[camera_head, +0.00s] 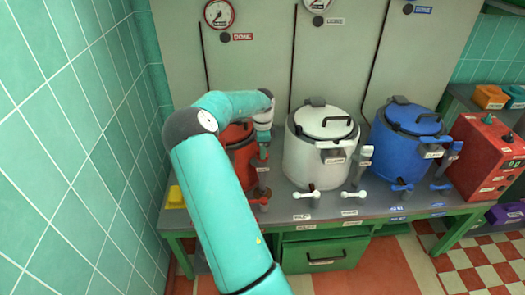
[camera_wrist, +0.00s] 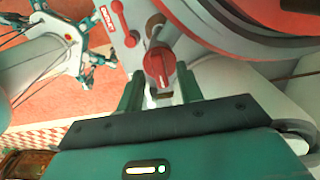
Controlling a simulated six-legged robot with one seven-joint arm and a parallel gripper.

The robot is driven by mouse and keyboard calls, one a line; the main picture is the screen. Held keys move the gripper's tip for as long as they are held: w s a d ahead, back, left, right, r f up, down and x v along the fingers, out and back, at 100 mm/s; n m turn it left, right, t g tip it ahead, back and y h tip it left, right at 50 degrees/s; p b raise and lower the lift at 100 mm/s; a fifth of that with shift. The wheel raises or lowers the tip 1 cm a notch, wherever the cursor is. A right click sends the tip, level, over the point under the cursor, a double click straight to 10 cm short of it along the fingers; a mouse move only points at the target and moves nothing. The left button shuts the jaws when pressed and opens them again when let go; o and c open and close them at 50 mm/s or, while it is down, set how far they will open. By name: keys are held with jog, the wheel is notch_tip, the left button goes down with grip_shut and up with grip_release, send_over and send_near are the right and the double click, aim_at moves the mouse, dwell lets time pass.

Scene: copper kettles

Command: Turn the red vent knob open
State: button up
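The red vent knob (camera_wrist: 158,66) shows in the wrist view as a round red piece with a raised grip bar, on a grey mount beside the red kettle (camera_wrist: 235,22). My gripper (camera_wrist: 159,88) is open, with its two dark green fingers apart. The knob appears in line with the gap between the fingertips; contact is not clear. In the head view my arm covers part of the red kettle (camera_head: 240,150), and the fingers cannot be made out clearly there.
A white kettle (camera_head: 308,160) and a blue kettle (camera_head: 395,145) stand to the right on the grey bench (camera_head: 330,205), with a red box (camera_head: 485,160) beyond. Small tap handles line the front edge. A yellow block (camera_head: 175,197) sits at the left, near the tiled wall (camera_head: 70,130).

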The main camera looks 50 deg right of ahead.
jog(key=shift+f, duration=0.5)
jog(key=shift+c, duration=0.5)
grip_shut()
